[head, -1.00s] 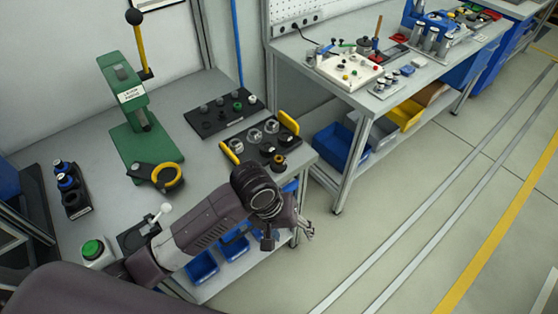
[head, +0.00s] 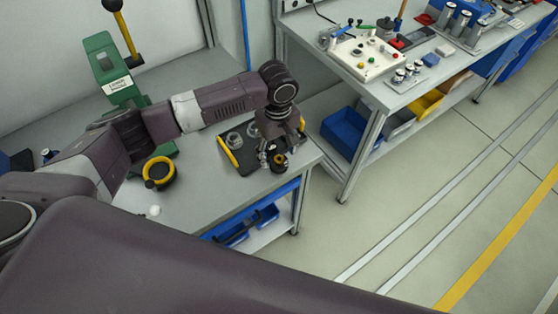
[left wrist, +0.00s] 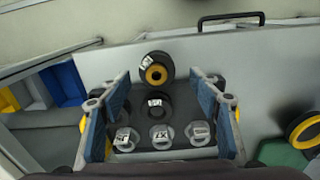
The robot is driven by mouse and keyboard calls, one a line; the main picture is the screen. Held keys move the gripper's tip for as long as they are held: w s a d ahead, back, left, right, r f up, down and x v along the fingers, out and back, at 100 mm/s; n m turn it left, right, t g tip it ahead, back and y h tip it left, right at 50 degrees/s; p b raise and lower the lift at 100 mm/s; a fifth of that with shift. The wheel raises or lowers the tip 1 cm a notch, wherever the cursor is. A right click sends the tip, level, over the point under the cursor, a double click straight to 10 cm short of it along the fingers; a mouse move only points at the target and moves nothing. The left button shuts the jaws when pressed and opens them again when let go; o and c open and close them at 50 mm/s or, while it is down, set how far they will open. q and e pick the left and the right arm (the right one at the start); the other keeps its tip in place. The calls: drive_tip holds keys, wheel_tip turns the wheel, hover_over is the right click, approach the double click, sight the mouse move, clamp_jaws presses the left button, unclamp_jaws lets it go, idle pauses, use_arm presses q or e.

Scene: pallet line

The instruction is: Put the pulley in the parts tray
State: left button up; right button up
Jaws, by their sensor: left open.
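A black wheel with an orange hub, which looks like the pulley, sits at the near end of a dark tray; it shows in the left wrist view (left wrist: 156,70) and the head view (head: 278,161). The dark tray with yellow handles (head: 229,154), probably the parts tray, lies on the bench. In the left wrist view it holds a black ring (left wrist: 155,106) and a row of grey round parts (left wrist: 161,137). My left gripper (head: 271,154) is open above the tray, its fingers either side of the black ring and wheel. Contact is unclear. My right gripper is out of view.
A green press (head: 103,62) stands at the back left, with a black and yellow ring (head: 158,173) before it. A second bench (head: 385,93) with parts and bins stands right, across a gap. Blue bins (head: 232,234) sit under the near bench.

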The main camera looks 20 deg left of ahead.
sight(278, 159)
use_arm(q)
wheel_tip(278, 159, down, 3)
drive_tip(key=shift+w+p, duration=0.15)
drive_tip(key=shift+p, duration=0.3)
drive_tip(key=shift+w+d+f, duration=0.1)
drive_tip(key=shift+f, duration=0.7)
drive_tip(key=c, duration=0.9)
drive_tip(key=shift+c, duration=2.7)
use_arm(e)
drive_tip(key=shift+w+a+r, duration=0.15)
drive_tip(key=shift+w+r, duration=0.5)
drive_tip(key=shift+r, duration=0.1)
